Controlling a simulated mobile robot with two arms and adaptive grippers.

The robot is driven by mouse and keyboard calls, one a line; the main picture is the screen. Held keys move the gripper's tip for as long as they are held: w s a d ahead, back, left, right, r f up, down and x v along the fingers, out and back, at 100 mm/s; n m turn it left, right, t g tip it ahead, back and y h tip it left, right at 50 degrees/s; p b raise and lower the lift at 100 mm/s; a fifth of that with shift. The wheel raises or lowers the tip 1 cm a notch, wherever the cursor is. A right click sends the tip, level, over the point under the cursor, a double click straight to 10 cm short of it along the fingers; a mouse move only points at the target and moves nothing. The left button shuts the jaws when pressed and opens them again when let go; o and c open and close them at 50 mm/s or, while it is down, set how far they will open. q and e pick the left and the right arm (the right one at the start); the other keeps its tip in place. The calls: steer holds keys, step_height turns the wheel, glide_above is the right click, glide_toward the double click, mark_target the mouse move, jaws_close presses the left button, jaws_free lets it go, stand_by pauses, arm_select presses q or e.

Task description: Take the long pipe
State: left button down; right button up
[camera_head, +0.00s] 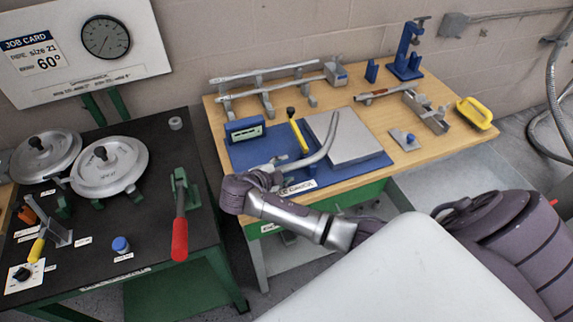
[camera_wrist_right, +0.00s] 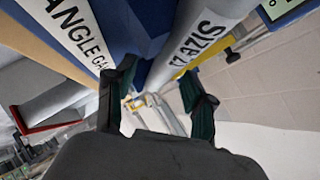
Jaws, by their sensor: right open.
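Two long, thin grey pipes lie on a rack at the back left of the wooden bench in the head view: a rear pipe (camera_head: 265,72) and a front pipe (camera_head: 272,89). Which is the longer one is hard to tell. A curved grey tube (camera_head: 325,148) stands out at the bench's front, over a blue board. My right gripper (camera_head: 274,168) is at the front left of this board, away from the rack. In the right wrist view its fingers (camera_wrist_right: 158,75) are apart, with printed labels close beyond them. My left gripper is not in view.
The blue board (camera_head: 245,158) carries a grey block (camera_head: 340,135) and a yellow-handled tool (camera_head: 298,136). A blue stand (camera_head: 406,58), a vise (camera_head: 427,112) and a yellow-handled item (camera_head: 474,113) are farther right. A dark table (camera_head: 140,215) with a red lever (camera_head: 179,235) stands left.

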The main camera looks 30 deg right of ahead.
steer(key=shift+a, duration=0.1)
steer(key=shift+c, duration=0.9)
jaws_close()
